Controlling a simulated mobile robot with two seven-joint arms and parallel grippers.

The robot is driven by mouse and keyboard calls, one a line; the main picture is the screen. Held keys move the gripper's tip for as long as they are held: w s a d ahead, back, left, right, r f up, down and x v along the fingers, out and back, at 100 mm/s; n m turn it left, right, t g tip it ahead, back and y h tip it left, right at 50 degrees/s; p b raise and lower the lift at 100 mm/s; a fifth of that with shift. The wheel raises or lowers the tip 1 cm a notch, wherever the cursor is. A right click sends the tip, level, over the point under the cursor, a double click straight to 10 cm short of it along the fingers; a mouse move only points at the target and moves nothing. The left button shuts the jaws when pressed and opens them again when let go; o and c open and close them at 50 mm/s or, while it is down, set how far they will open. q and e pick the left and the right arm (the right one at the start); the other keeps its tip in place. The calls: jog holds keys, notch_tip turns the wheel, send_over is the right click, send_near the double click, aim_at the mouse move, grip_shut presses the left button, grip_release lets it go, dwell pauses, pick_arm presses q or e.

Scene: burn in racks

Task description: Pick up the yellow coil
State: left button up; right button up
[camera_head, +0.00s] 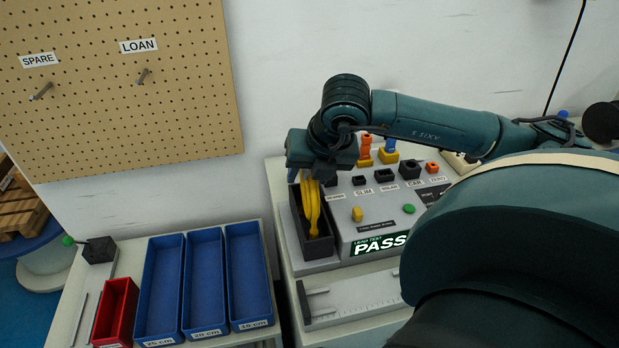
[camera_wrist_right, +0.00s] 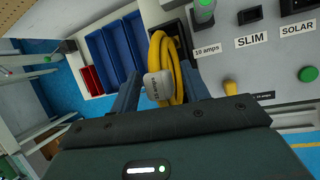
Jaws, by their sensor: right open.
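The yellow coil (camera_head: 311,207) stands upright in a narrow black bin (camera_head: 322,247) at the left end of the grey test box. My right gripper (camera_head: 313,176) is above the bin, pointing down at the coil's top. In the wrist view its two open fingers (camera_wrist_right: 161,76) are on either side of the coil and tag. The coil's top is partly hidden by the gripper in the head view. My left gripper is not in view.
The grey test box (camera_head: 365,215) has labelled sockets and a lit PASS display (camera_head: 380,244). Blue trays (camera_head: 205,275) and a red tray (camera_head: 115,310) are on the left bench. A pegboard (camera_head: 120,90) with SPARE and LOAN pegs hangs behind. A measuring rail (camera_head: 350,300) lies in front.

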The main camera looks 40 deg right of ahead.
grip_shut()
dwell(0.4)
